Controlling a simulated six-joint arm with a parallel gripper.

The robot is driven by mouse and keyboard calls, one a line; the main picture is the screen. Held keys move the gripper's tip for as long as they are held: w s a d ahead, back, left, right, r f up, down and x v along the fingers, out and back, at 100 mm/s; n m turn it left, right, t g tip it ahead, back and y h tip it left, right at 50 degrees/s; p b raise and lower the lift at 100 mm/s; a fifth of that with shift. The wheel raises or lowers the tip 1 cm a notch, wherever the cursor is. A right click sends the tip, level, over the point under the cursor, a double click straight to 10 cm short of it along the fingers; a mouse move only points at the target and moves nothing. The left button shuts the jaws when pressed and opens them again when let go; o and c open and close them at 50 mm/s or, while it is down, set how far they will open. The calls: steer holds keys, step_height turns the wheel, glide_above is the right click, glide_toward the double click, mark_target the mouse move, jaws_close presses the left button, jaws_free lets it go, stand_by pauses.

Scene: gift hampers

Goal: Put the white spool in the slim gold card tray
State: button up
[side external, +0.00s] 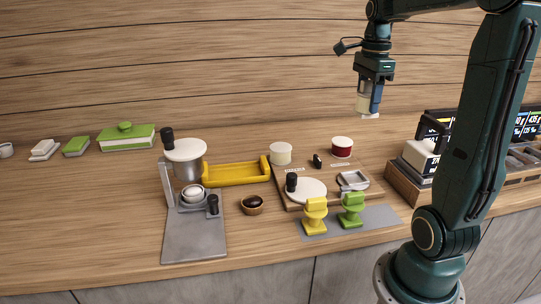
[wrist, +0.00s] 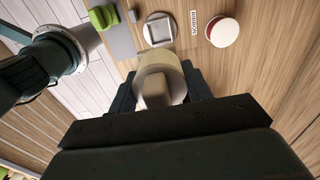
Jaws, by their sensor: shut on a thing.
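My gripper (side external: 370,98) is high above the right side of the counter, pointing down. It is shut on a pale cream-white spool (side external: 363,104), which hangs clear of everything below. In the wrist view the spool (wrist: 158,68) sits between the two fingers (wrist: 160,92), its round end showing and part of it hidden by the gripper. The slim gold card tray (side external: 236,182) is a long yellow tray lying on the counter left of centre. It looks empty, is well to the left of and below my gripper, and is not seen in the wrist view.
A cream round tub (side external: 280,154) and a red one with a white lid (side external: 341,148) stand right of the tray. A grey stand with a metal pot (side external: 189,171) is close on its left.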

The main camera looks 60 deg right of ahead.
steer(key=shift+w, duration=0.55)
steer(key=w+a, duration=0.3)
steer(key=w, duration=1.3)
glide_above(249, 173)
steer(key=shift+s+a+f, duration=0.1)
steer(key=shift+f, duration=10.65)
steer(key=shift+f, duration=0.15)
steer(key=o, duration=1)
